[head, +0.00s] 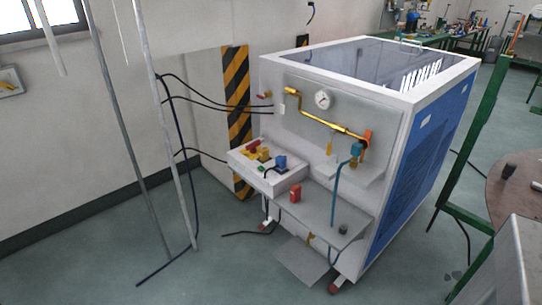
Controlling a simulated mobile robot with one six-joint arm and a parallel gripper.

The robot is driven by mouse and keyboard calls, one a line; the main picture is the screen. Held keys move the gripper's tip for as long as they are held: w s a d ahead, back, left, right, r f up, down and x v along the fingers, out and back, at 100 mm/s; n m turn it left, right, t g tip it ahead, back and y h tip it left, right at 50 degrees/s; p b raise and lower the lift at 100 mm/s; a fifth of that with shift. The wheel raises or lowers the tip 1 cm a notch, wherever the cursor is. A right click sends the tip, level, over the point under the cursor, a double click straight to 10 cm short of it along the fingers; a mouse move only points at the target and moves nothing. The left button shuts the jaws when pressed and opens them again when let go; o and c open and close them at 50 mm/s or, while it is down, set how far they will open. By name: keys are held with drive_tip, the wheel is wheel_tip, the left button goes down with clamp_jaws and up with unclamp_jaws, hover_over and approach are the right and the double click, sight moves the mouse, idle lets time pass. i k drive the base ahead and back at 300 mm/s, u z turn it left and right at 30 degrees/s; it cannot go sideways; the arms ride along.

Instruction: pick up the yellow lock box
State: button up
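A small yellow block (263,154), which looks like the yellow lock box, sits on the white control box at the front left of the generator. It is very small in the head view, so its exact shape cannot be told. Red pieces (254,146) are close beside it, and a blue piece (281,161) stands to its right. My gripper is not in view.
The white and blue generator (408,165) stands on the grey-green floor. A red block (295,192) stands on its front shelf (325,215). Black cables (205,98) and metal poles (172,130) are at the left. A green frame (470,150) is at the right.

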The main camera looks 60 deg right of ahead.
sight(264, 152)
drive_tip(key=u, duration=0.05)
drive_tip(key=i, duration=1)
drive_tip(key=z, duration=0.05)
